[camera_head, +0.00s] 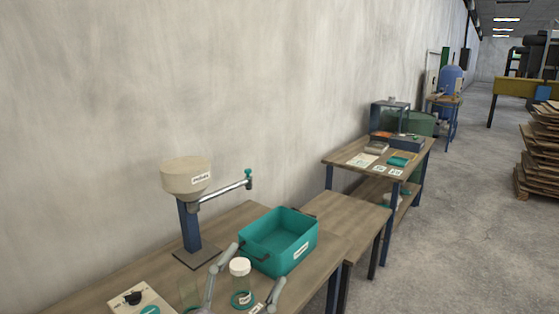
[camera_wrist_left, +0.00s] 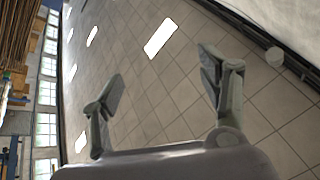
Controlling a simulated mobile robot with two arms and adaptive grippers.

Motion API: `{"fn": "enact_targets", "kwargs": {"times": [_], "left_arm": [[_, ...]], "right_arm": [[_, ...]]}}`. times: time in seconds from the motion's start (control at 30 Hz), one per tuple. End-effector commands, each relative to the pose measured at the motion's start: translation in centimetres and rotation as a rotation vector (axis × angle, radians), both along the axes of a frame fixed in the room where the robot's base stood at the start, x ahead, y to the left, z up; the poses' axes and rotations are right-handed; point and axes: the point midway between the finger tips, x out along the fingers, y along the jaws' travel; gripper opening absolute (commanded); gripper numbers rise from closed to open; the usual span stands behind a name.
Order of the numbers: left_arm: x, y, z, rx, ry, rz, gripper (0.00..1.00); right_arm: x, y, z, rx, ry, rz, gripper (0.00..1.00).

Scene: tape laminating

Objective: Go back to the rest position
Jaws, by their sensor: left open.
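My left gripper (camera_head: 258,264) shows at the bottom of the head view, with its two grey fingers spread apart. In the left wrist view the gripper (camera_wrist_left: 162,64) is open, with nothing between its fingers. A clear jar with a white lid (camera_head: 240,266) appears between the fingers in the head view. The wrist view shows no jar there, so the fingers do not hold it. My right gripper is in neither view.
A wooden workbench (camera_head: 120,284) carries a teal bin (camera_head: 296,243), a beige-topped stand (camera_head: 186,178) with a side arm, and a control box (camera_head: 140,300) with a black knob. Further tables line the wall. The floor (camera_head: 455,230) at right is open beside a stack of boards (camera_head: 540,150).

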Motion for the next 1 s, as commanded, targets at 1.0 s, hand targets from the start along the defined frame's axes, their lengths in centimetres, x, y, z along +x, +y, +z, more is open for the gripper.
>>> {"fn": "enact_targets", "kwargs": {"times": [1.0], "left_arm": [[-20.9, 15.9, -37.8, 0.049, 1.873, 0.597, 0.69]], "right_arm": [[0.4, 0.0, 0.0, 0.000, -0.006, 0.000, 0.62]]}}
